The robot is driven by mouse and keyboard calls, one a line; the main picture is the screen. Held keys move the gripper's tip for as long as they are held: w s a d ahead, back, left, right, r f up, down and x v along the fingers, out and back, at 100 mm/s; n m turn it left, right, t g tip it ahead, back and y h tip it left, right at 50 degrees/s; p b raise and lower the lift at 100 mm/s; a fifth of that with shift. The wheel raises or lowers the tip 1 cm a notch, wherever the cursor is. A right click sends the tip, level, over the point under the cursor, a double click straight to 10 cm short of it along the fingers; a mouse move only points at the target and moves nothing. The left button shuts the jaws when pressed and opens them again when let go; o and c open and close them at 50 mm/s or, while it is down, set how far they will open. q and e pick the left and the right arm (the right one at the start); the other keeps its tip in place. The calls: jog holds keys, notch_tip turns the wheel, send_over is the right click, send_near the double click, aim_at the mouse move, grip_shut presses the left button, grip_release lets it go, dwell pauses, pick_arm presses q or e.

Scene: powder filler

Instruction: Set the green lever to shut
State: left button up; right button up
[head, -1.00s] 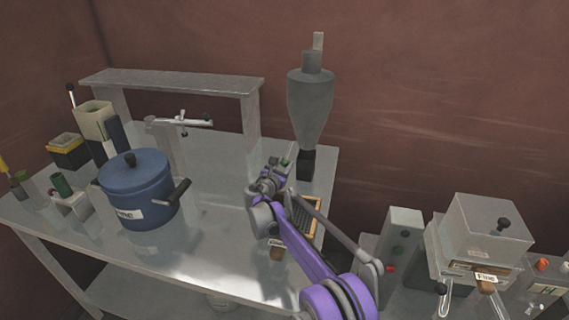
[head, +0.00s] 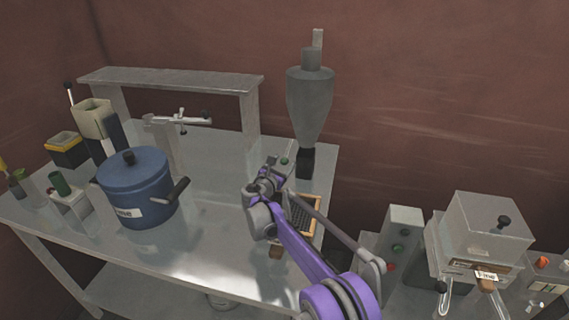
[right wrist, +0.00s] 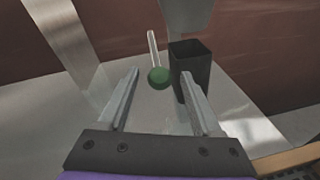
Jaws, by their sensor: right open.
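The green lever's round knob (right wrist: 158,76) shows in the right wrist view between the tips of my right gripper (right wrist: 160,88), with a pale rod rising behind it. I cannot tell whether the fingers are around the knob or short of it; neither finger appears to touch it. In the head view the green knob (head: 285,161) is small, just beyond my right gripper (head: 270,168), below the grey hopper (head: 310,102). My right gripper is open and empty. The lever's set position is hard to tell. My left gripper is not in view.
A dark square spout (right wrist: 190,66) stands close to the right finger in the right wrist view. A wooden-framed tray (head: 316,229) lies beside my right arm. A blue pot (head: 136,190) stands on the metal table (head: 215,245) to the left.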

jog(key=b+v, duration=0.1)
jog(key=v, duration=0.8)
jog(key=shift+s+a, duration=0.1)
jog(key=shift+s, duration=0.1)
